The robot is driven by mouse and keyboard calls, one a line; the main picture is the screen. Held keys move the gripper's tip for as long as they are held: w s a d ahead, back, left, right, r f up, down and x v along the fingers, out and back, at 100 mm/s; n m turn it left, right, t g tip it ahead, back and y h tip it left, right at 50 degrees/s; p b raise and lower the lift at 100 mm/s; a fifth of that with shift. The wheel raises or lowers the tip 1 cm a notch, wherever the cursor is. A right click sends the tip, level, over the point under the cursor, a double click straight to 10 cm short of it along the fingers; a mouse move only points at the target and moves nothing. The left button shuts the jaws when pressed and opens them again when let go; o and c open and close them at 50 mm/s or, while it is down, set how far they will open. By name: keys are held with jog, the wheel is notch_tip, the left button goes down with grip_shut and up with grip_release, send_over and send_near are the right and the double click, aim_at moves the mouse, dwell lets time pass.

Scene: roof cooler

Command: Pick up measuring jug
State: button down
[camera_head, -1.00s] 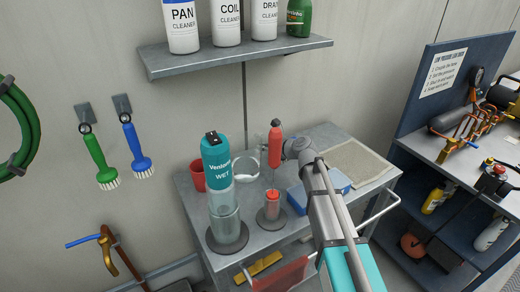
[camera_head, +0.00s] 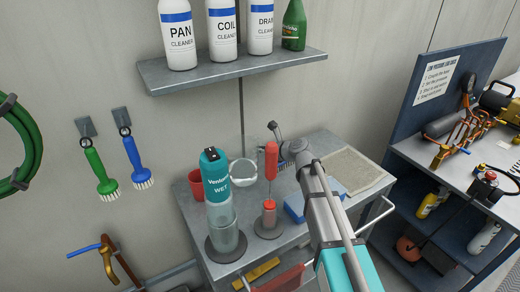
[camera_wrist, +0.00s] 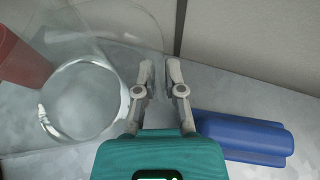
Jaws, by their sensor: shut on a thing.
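The measuring jug is a clear, see-through vessel. In the wrist view the jug (camera_wrist: 85,100) fills the left side, with a bright round ring and a wider faint outline reaching the fingers. In the head view the jug (camera_head: 243,172) shows faintly behind the teal-labelled bottle, near the wall. My gripper (camera_wrist: 160,72) is shut on the jug at its right edge; the exact gripped part is hard to make out. In the head view my gripper (camera_head: 276,132) is at the jug's right, partly hidden by my arm. I cannot tell whether the jug's base touches the cart.
A red cup (camera_head: 195,184) stands left of the jug. A teal-labelled bottle (camera_head: 215,175) and a red-handled tool (camera_head: 271,162) stand in front. A blue case (camera_wrist: 243,138) lies right of the gripper. The shelf (camera_head: 235,68) with bottles hangs above the cart (camera_head: 350,178).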

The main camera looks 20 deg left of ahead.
aim_at(254, 143)
jog(key=shift+s+d+r+p, duration=0.2)
jog(key=shift+s+r+p, duration=0.6)
jog(key=shift+r+p, duration=0.2)
jog(key=shift+s+d+r+p, duration=0.25)
jog(key=shift+s+r+p, duration=0.6)
jog(key=shift+r, duration=0.2)
jog(key=shift+s+d+r+p, duration=0.2)
jog(key=shift+s+r+p, duration=0.55)
jog(key=shift+r+p, duration=0.25)
jog(key=s+d+r+p, duration=0.2)
jog(key=s+r+p, duration=0.1)
jog(key=s, duration=0.5)
jog(key=shift+s+d+r, duration=0.15)
jog(key=shift+s+r, duration=0.05)
jog(key=shift+r, duration=0.1)
jog(key=shift+s, duration=0.1)
jog(key=shift+d, duration=0.1)
